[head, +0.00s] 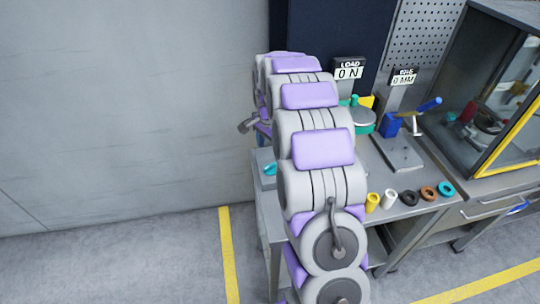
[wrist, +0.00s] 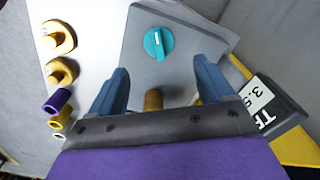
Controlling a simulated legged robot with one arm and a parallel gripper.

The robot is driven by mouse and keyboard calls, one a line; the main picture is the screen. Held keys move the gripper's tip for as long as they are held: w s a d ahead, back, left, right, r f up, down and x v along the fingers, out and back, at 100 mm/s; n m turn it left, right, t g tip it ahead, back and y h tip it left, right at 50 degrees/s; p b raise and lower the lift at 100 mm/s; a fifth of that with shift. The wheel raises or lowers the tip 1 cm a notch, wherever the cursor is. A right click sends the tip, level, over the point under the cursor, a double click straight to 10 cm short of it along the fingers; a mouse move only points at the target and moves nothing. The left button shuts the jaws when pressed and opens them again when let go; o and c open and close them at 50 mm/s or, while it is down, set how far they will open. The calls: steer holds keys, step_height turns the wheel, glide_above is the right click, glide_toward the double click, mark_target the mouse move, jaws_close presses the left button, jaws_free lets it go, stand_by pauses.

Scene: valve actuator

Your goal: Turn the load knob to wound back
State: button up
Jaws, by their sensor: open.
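In the wrist view a round teal knob (wrist: 158,43) with a white pointer mark sits on a grey panel (wrist: 190,28). I take it as the load knob; no label beside it is readable. My gripper (wrist: 160,66) is open, with its two blue fingers apart. The knob shows beyond the gap between the fingertips, and nothing is held. In the head view the LOAD display (head: 348,70) reads 0 N.
The wrist view shows yellow and purple cylindrical parts (wrist: 58,100) at left and a partly cut-off display (wrist: 258,98) at right. In the head view, several rings (head: 427,193) lie along the bench front (head: 400,213). A glass-fronted cabinet (head: 490,90) stands at right.

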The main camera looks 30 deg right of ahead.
step_height(320, 180, up, 10)
steer(key=p, duration=0.1)
steer(key=shift+f+p, duration=0.25)
steer(key=shift+p, duration=0.05)
steer(key=shift+a, duration=0.1)
